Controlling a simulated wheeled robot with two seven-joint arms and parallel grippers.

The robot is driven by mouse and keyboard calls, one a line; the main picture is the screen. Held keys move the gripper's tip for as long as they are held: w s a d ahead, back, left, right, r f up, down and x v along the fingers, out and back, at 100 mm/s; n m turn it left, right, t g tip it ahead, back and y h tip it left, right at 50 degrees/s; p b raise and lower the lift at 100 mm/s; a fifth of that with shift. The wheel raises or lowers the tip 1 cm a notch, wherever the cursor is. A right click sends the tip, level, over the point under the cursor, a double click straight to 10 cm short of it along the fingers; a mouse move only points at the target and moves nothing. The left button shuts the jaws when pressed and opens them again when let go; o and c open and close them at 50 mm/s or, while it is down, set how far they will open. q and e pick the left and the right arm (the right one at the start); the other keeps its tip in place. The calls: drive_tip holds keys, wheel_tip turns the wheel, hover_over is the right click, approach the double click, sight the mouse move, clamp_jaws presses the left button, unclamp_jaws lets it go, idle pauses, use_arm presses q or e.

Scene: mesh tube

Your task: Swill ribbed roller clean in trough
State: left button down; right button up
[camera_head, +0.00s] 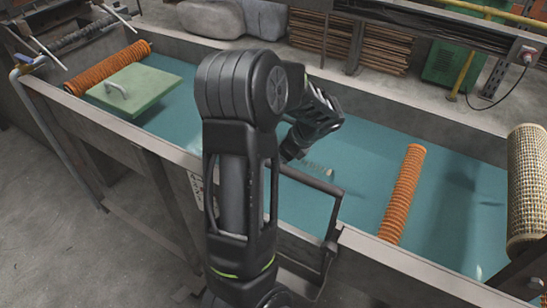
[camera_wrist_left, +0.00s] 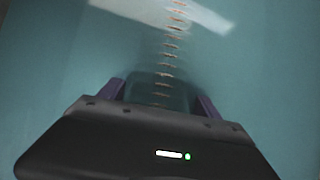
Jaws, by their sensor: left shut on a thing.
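The trough (camera_head: 345,213) holds teal liquid (camera_head: 355,165). My left arm reaches over its near wall, and my left gripper (camera_head: 292,156) is low at the liquid, partly hidden by the arm. A ribbed roller (camera_head: 318,170) shows as a short pale row of ridges beside the gripper; most of it is under the surface. In the left wrist view its ridges (camera_wrist_left: 170,45) run away from between the two purple fingers of the left gripper (camera_wrist_left: 158,100), which is shut on it. The murky liquid blurs its outline. My right gripper is not in view.
An orange ribbed tube (camera_head: 403,195) lies across the trough to the right, another (camera_head: 108,68) at the far left beside a green lid (camera_head: 134,88). A woven roll (camera_head: 527,185) stands at the right end. Open liquid lies between the arm and the right orange tube.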

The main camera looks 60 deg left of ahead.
use_arm(q)
drive_tip(key=shift+w+a+p, duration=0.3)
drive_tip(key=shift+w+a, duration=0.1)
drive_tip(key=shift+w, duration=0.4)
drive_tip(key=shift+w+a+p, duration=0.25)
drive_tip(key=shift+w+a, duration=0.15)
drive_tip(key=shift+w, duration=0.4)
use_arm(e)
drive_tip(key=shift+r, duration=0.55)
use_arm(q)
drive_tip(key=shift+s+r, duration=0.1)
drive_tip(key=shift+s+d, duration=0.45)
drive_tip(key=shift+s, duration=0.4)
drive_tip(key=shift+s+d, duration=0.4)
drive_tip(key=shift+s, duration=0.45)
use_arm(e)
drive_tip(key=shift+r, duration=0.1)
